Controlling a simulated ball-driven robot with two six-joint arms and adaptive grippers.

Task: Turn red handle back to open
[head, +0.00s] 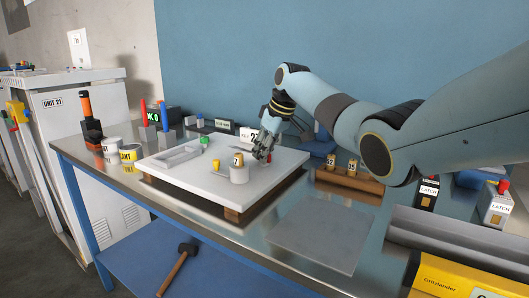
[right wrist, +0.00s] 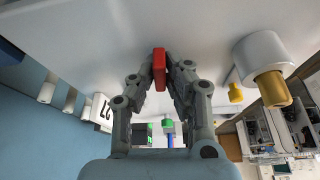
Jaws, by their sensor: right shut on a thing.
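The red handle (right wrist: 159,69) is a small red bar on the white board (head: 205,198). In the right wrist view it stands between the fingertips of my right gripper (right wrist: 160,75), which is shut on it. In the head view my right gripper (head: 264,150) reaches down to the board's back right part, and only a little red shows beside its fingers. The gripper hides most of the handle there. My left gripper is not in view.
A white cylinder with a brass top (head: 239,172) stands close to my right gripper, with a yellow knob (head: 216,166) beside it. A green knob (head: 205,140) is farther back. A bare grey plate (head: 318,232) lies right of the board.

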